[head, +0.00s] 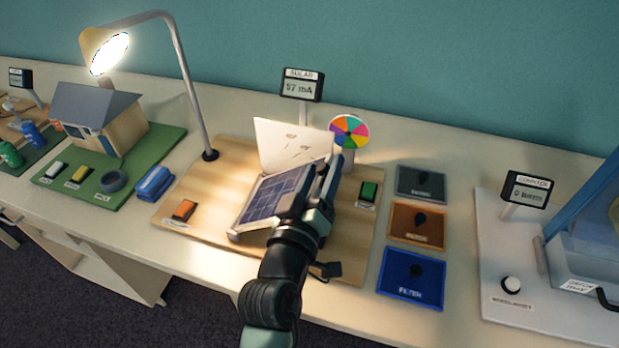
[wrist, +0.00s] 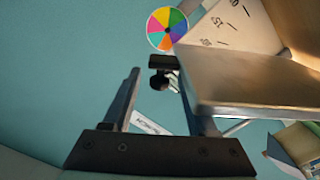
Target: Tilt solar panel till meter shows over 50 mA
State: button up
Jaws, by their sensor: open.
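The solar meter (head: 301,87) stands behind the wooden board (head: 210,165) and reads 57 mA. The solar panel (head: 272,196) is tilted on the board, in front of a white angle scale plate (head: 285,142). My gripper (head: 329,172) is at the panel's right edge in the head view and hides part of it. In the wrist view my gripper (wrist: 158,80) has its fingers apart, with a small black knob (wrist: 158,80) showing between the tips. The panel's edge (wrist: 250,98) is close to the right finger; I cannot tell if they touch.
A lit lamp (head: 110,54) arches over from the left. A coloured wheel (head: 349,131) stands behind my gripper. Orange (head: 184,210) and green (head: 368,191) switches flank the panel. Several filter plates (head: 411,278) lie to the right, and a house model (head: 98,120) is at left.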

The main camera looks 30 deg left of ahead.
jog(key=b+v, duration=0.2)
jog(key=v, duration=1)
jog(key=w+d+r+m+t+h+p, duration=0.1)
jog(key=w+d+r+m+t, duration=0.15)
jog(key=r, duration=0.65)
jog(key=w+d+r+m+t+h+p, duration=0.1)
jog(key=w+d+r+m+p, duration=0.2)
jog(key=r, duration=0.5)
jog(key=w+d+r+m+t+h, duration=0.15)
jog(key=d+r, duration=0.25)
jog(key=r, duration=0.5)
jog(key=s+d+r+m+t+p, duration=0.1)
jog(key=d+r, duration=0.3)
jog(key=r, duration=0.7)
jog(key=s+d+r+m+t+h+p, duration=0.1)
jog(key=s+d+r+t, duration=0.3)
jog(key=r, duration=0.7)
jog(key=shift+s+d+r+m+p, duration=0.25)
jog(key=shift+d+m+p, duration=0.35)
jog(key=shift+m, duration=0.3)
